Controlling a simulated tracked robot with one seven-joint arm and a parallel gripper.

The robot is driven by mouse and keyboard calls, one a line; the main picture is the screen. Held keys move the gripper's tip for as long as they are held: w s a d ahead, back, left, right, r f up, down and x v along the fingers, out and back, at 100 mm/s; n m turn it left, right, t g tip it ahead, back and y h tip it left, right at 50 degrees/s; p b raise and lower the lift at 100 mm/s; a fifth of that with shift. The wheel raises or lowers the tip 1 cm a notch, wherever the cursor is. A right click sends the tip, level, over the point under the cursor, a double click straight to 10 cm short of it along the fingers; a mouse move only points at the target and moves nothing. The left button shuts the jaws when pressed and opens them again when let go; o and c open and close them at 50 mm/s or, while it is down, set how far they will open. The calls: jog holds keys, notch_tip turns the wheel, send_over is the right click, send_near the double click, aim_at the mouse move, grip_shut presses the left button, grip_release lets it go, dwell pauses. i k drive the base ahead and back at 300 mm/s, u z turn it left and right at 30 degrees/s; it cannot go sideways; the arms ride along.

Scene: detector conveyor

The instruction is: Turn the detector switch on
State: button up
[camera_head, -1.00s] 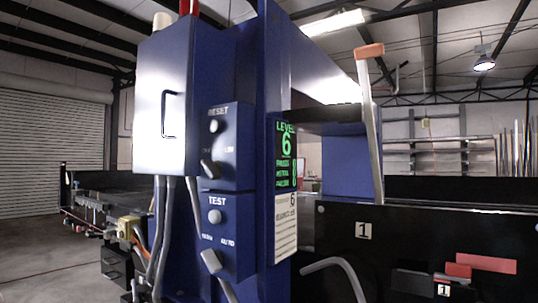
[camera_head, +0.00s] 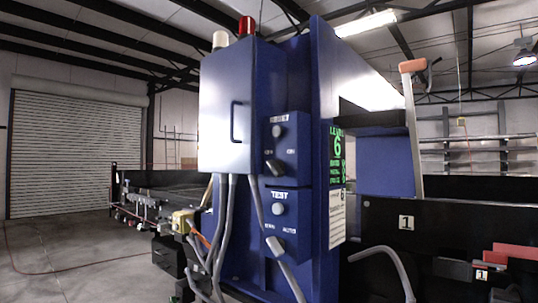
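The blue detector housing (camera_head: 323,100) stands in the middle of the view. On its front are two control panels. The upper panel (camera_head: 293,149), with a label that seems to read RESET, has a round button (camera_head: 277,131) and a dark knob-type switch (camera_head: 275,167) between small position marks. The knob sits tilted; I cannot tell clearly which mark it points at. The lower panel, marked TEST (camera_head: 280,195), has another round button (camera_head: 278,209) and a light tilted knob (camera_head: 275,244) near the AUTO mark. My gripper is not in view.
A grey metal box (camera_head: 222,110) with a handle is left of the panels, with grey conduits (camera_head: 228,230) below it. A black conveyor side (camera_head: 440,220) and a curved grey tube (camera_head: 385,265) are at right. Open floor (camera_head: 70,260) lies at left.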

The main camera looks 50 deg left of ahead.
aim_at(277, 167)
jog(key=u, duration=1.4)
jog(key=k, duration=0.8)
jog(key=u, duration=0.35)
jog(key=i, duration=0.6)
